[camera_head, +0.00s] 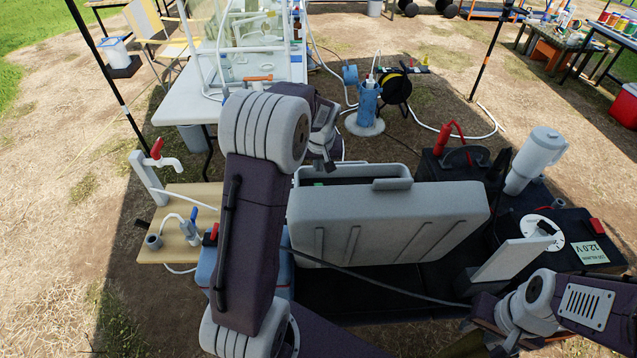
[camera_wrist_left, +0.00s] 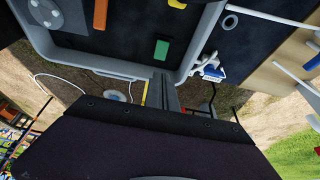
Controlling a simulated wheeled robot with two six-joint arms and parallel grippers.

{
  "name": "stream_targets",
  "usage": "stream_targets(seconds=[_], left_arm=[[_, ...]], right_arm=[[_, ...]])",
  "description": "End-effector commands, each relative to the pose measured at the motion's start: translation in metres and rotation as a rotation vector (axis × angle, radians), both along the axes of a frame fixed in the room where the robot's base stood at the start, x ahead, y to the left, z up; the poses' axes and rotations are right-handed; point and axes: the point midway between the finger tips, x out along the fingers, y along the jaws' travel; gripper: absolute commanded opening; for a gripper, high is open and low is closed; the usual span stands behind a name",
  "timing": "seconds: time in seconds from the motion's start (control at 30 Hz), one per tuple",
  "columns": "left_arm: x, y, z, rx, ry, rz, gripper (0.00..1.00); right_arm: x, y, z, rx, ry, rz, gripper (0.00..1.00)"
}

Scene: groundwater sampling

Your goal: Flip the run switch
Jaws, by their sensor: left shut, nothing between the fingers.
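A grey case (camera_head: 390,220) stands open in the middle of the head view, its tall side hiding most of the inside. In the left wrist view its dark panel (camera_wrist_left: 125,45) carries a green block (camera_wrist_left: 161,49), an orange bar (camera_wrist_left: 100,14) and a grey round knob (camera_wrist_left: 45,12). I cannot tell which part is the run switch. My left gripper (camera_head: 329,165) is shut and empty at the case's far left rim; its fingers also show in the left wrist view (camera_wrist_left: 163,92). My right gripper (camera_head: 483,322) is low at the right, its fingers unclear.
A wooden board (camera_head: 160,250) with a tap (camera_head: 160,155) stands left of the case. Beyond are a blue wellhead (camera_head: 368,103), a cable reel (camera_head: 397,87) and a white table (camera_head: 190,100).

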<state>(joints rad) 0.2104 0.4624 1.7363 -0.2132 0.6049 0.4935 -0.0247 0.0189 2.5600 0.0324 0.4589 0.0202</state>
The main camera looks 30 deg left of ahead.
Motion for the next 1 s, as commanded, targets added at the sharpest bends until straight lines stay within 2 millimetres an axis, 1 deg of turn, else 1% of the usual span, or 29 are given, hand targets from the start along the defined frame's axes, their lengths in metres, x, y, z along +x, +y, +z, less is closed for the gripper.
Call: stream_targets(seconds=[0.03,0.3,0.4,0.5,0.6,0.7,1.0], left_arm=[[0.003,0.002,-0.013,0.000,0.004,0.001,0.00],[0.021,0.014,-0.068,-0.001,0.004,0.002,0.00],[0.025,0.016,-0.085,-0.001,0.003,0.001,0.00],[0.027,0.017,-0.098,-0.001,0.002,0.001,0.00],[0.029,0.018,-0.106,-0.001,0.001,0.001,0.00],[0.029,0.018,-0.109,-0.001,0.001,0.001,0.00],[0.030,0.018,-0.109,-0.001,0.001,0.001,0.00]], right_arm=[[0.000,0.000,-0.002,0.000,0.000,0.000,0.36],[0.000,0.000,-0.006,0.000,0.000,0.000,0.36],[0.000,0.000,-0.007,0.000,0.000,0.000,0.36],[0.000,0.000,-0.007,0.000,0.000,0.000,0.36],[0.000,0.000,-0.008,0.000,0.000,0.000,0.36],[0.000,0.000,-0.008,0.000,0.000,0.000,0.36],[0.000,0.000,-0.007,0.000,0.000,0.000,0.36]])
